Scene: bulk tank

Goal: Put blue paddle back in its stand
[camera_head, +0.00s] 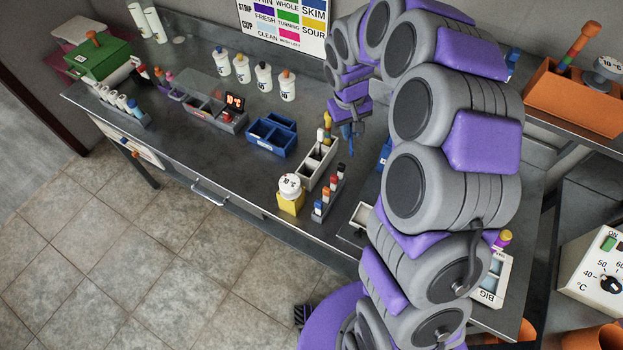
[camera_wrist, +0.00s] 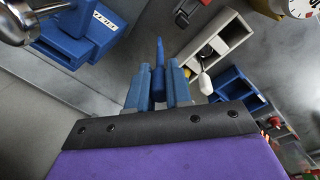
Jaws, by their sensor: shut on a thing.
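My gripper (camera_head: 346,130) hangs above the counter right of centre in the head view. In the wrist view its two blue-grey fingers (camera_wrist: 158,88) are shut on a slim blue paddle (camera_wrist: 158,54), whose narrow end points away from me. In the head view the paddle shows only as a small blue bit below my purple wrist. A blue block with a white label (camera_wrist: 104,18) is at the upper left of the wrist view, apart from the paddle. A blue piece (camera_head: 384,152) beside my arm in the head view may be this block, mostly hidden. I cannot tell whether it is the stand.
A grey divided crate (camera_head: 309,180) with upright tools stands left of my gripper. A blue divided tray (camera_head: 259,142), a yellow holder (camera_head: 291,206) with a white dial, and a rack of coloured-topped vials (camera_head: 325,206) are near. A metal cylinder (camera_wrist: 25,20) is beside the blue block.

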